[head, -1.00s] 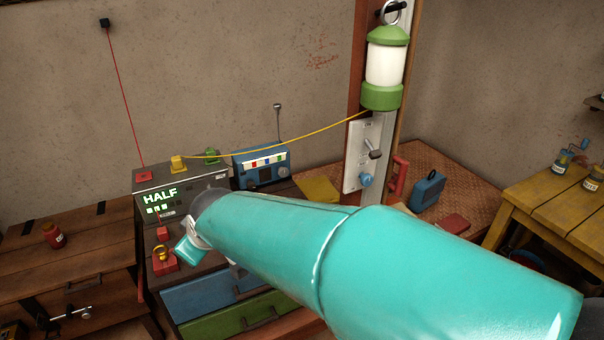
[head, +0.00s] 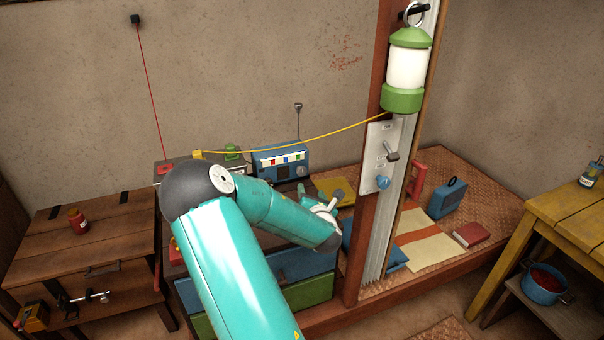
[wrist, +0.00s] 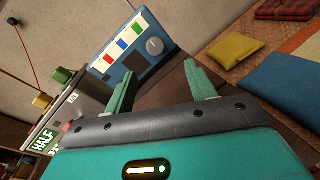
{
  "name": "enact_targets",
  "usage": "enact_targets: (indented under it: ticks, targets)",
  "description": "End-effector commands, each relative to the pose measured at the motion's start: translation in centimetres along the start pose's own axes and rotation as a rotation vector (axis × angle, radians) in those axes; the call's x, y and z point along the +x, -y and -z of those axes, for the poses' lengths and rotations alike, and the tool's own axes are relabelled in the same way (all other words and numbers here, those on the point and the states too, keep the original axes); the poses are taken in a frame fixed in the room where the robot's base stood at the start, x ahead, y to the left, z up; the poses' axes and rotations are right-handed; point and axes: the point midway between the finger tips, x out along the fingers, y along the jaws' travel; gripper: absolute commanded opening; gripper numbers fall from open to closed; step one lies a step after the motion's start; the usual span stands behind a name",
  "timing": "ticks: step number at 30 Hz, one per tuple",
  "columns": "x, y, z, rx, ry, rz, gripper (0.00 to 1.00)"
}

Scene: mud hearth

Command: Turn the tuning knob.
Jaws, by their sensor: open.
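The blue radio (head: 268,157) stands at the back of the bench, with a row of coloured blocks on its front. Its round grey knob, likely the tuning knob (wrist: 155,46), shows clearly in the wrist view at the radio's right side. The radio (wrist: 128,62) appears tilted in that view. My gripper (wrist: 163,84) is open and empty, its two green fingers apart. The knob lies beyond the fingertips, between them in the picture and not touched. In the head view my arm covers part of the bench, and the fingers are hard to make out.
A grey box (wrist: 67,108) with a lit HALF display stands left of the radio. A yellow cable runs from it to the post with a lantern (head: 407,65). The post's white panel (head: 377,150) carries a lever and a blue knob. A yellow cushion (wrist: 237,50) lies right of the radio.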

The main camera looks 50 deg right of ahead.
Motion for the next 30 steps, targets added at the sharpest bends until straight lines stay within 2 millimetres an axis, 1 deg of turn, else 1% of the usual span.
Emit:
enact_targets:
  ticks: [1,3,6,9,13,17,20,30]
  targets:
    - [0.1,1.1,0.0,-0.132,0.010,-0.032,0.55]
    - [0.0,1.9,-0.2,-0.312,0.027,-0.091,0.55]
    - [-0.2,2.3,-0.2,-0.513,0.048,-0.168,0.55]
    - [-0.5,2.4,-0.2,-0.627,0.061,-0.216,0.55]
    - [-0.5,2.3,-0.1,-0.686,0.068,-0.245,0.55]
    - [0.4,2.0,-0.1,-0.692,0.071,-0.250,0.55]
    - [1.8,1.6,-0.1,-0.690,0.072,-0.250,0.55]
    - [8.3,-0.1,0.0,-0.688,0.071,-0.249,0.55]
